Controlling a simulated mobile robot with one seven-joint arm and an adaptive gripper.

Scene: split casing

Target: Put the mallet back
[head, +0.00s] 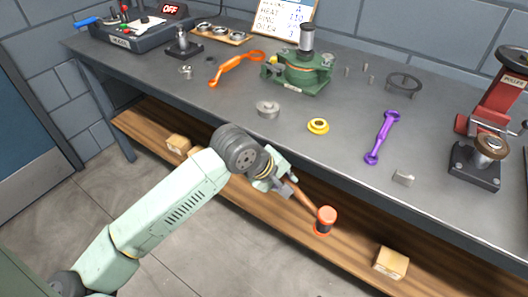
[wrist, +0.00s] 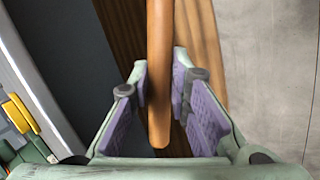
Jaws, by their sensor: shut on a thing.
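The mallet (head: 325,219) has an orange-capped dark head and a wooden handle. It hangs off the front of the bench, over the lower wooden shelf. My gripper (head: 286,188) is shut on the handle near its end, with the head pointing away, down and right. In the wrist view the wooden handle (wrist: 159,75) stands between the purple pads of my gripper (wrist: 162,95); the mallet's head is out of that view. I cannot make out a resting place for the mallet in these frames.
The grey bench top (head: 340,125) holds a green casing (head: 298,72), a yellow ring (head: 318,126), a purple wrench (head: 382,137), an orange tool (head: 236,68) and a red press (head: 496,110). The wooden lower shelf (head: 340,240) carries small boxes, one a cardboard box (head: 391,262) at right.

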